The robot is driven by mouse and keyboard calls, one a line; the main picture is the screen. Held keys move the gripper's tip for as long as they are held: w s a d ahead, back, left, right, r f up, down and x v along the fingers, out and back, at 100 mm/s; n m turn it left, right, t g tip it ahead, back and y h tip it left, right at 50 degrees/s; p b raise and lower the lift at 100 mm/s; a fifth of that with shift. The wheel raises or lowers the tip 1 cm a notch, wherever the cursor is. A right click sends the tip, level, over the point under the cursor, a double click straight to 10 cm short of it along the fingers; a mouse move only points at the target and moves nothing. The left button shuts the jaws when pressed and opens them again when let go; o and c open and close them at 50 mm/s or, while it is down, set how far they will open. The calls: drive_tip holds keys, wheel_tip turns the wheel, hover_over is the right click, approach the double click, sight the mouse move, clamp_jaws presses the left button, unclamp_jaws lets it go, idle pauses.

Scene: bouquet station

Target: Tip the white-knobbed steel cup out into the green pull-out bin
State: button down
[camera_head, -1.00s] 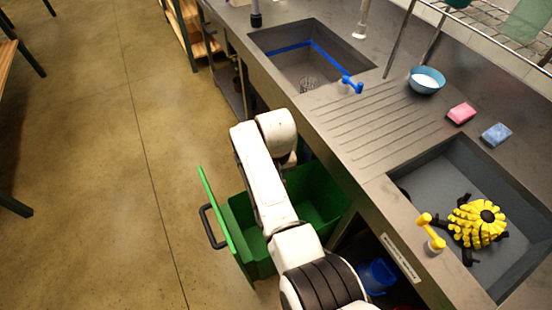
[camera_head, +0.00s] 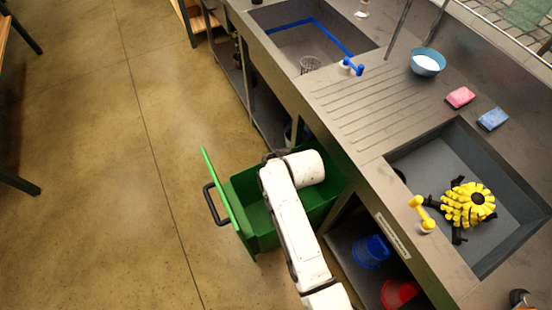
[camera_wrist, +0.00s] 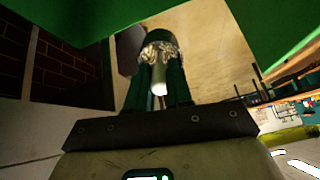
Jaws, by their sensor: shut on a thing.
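The green pull-out bin (camera_head: 252,222) stands drawn out from under the counter, its front panel and dark handle facing left. My white arm reaches across it from the lower right; its end hides part of the bin, and my gripper cannot be made out in the head view. In the wrist view my gripper (camera_wrist: 158,92) is shut on the white knob (camera_wrist: 160,78) of the steel cup (camera_wrist: 157,42). Tan, crumb-like bits show around the cup's shiny rim. Green bin walls show near it, with floor beyond. Whether the cup is emptying cannot be told.
Blue (camera_head: 371,250) and red (camera_head: 400,292) buckets stand below.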

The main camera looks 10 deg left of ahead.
drive_tip(key=shift+s+d+f+t+y+b, duration=0.2)
drive_tip(key=shift+s+f+t+y+b, duration=0.1)
drive_tip(key=shift+f+t+b, duration=0.2)
drive_tip(key=t+y+b, duration=0.1)
drive_tip(key=t+b, duration=0.1)
drive_tip(key=b, duration=0.3)
drive_tip(key=f+t+y+b, duration=0.1)
drive_tip(key=t+y+b, duration=0.1)
drive_tip(key=b, duration=0.4)
drive_tip(key=s+f+t+y+b, duration=0.1)
drive_tip(key=t+b, duration=0.1)
drive_tip(key=b, duration=0.4)
drive_tip(key=shift+s+d+f, duration=0.1)
drive_tip(key=shift+d+f, duration=0.15)
drive_tip(key=shift+d, duration=0.1)
drive_tip(key=t+b, duration=0.1)
drive_tip(key=b, duration=0.1)
drive_tip(key=y+b, duration=0.1)
drive_tip(key=b, duration=0.2)
drive_tip(key=shift+f+t, duration=0.35)
drive_tip(key=shift+t, duration=0.05)
drive_tip(key=b, duration=0.4)
drive_tip(key=shift+f+t+y, duration=0.2)
drive_tip(key=shift+t+y, duration=0.2)
drive_tip(key=f+t+y+b, duration=0.1)
drive_tip(key=t+b, duration=0.1)
drive_tip(key=b, duration=1)
drive_tip(key=shift+f+t+y+b, duration=0.1)
drive_tip(key=shift+t+y+b, duration=0.2)
drive_tip(key=shift+y, duration=0.1)
